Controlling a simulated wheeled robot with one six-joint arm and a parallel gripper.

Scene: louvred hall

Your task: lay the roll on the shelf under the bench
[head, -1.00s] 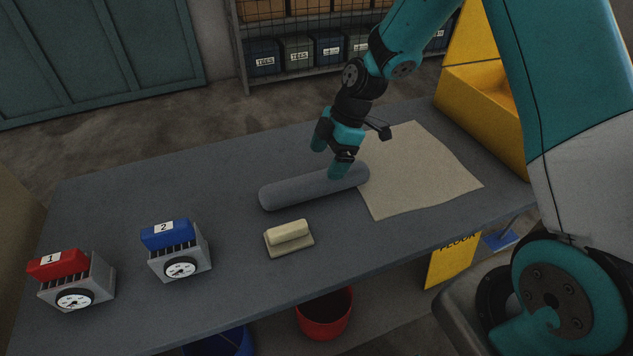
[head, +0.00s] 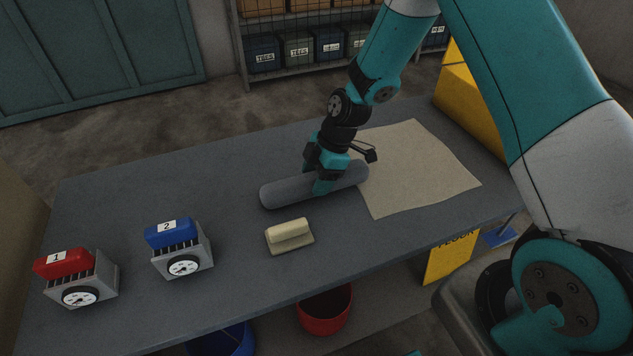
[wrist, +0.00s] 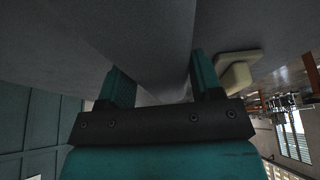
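The grey roll (head: 284,191) lies on the bench top (head: 220,275), its right end against the beige sheet. My gripper (head: 316,170) points down over the roll, right of its middle, with one finger on each side. In the wrist view, the roll (wrist: 150,35) runs between the two fingers (wrist: 161,82). The fingers look spread, and firm contact with the roll cannot be made out. Under the bench's front edge a grey surface (head: 385,322) shows in part; the bench top hides most of it.
A cream block on a pad (head: 289,236) lies just in front of the roll. Blue (head: 179,250) and red (head: 77,278) gauge units stand at left. The beige sheet (head: 415,170) and a yellow bin (head: 468,105) are at right. Red (head: 325,312) and blue (head: 222,342) buckets show below.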

